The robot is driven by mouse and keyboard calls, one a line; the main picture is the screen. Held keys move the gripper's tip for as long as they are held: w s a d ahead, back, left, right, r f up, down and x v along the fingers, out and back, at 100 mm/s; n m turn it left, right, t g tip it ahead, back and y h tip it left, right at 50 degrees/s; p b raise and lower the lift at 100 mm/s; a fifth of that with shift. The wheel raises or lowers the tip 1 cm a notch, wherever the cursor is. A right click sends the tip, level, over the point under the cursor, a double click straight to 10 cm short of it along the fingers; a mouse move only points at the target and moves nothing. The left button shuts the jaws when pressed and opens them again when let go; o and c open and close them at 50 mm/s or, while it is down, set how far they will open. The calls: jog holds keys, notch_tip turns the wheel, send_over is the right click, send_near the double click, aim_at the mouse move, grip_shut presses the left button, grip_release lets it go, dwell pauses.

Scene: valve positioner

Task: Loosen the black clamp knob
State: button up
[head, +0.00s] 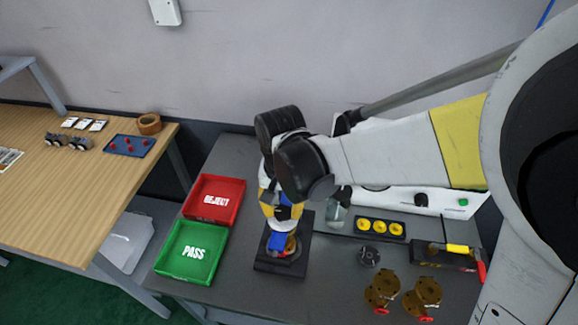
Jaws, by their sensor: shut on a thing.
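My gripper (279,243) points down over the black square fixture (263,267) on the grey bench. Its blue fingers are shut low at the middle of the fixture. A brass-coloured round part (292,249) shows beside the fingers on the fixture. The black clamp knob does not show clearly; the fingers and wrist cover the spot where they grip. How far the knob is turned cannot be seen.
A red REJECT tray (240,191) and a green PASS tray (160,267) lie left of the fixture. To the right are a black holder with yellow discs (380,238), a dark round part (369,256), and brass valves (382,290). A white panel (405,211) stands behind.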

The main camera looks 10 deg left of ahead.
aim_at(283, 211)
jog(key=n, duration=0.6)
jog(key=shift+n+b, duration=0.3)
jog(key=n, duration=0.5)
jog(key=shift+n, duration=0.4)
jog(key=o, duration=1.2)
notch_tip(283, 211, up, 12)
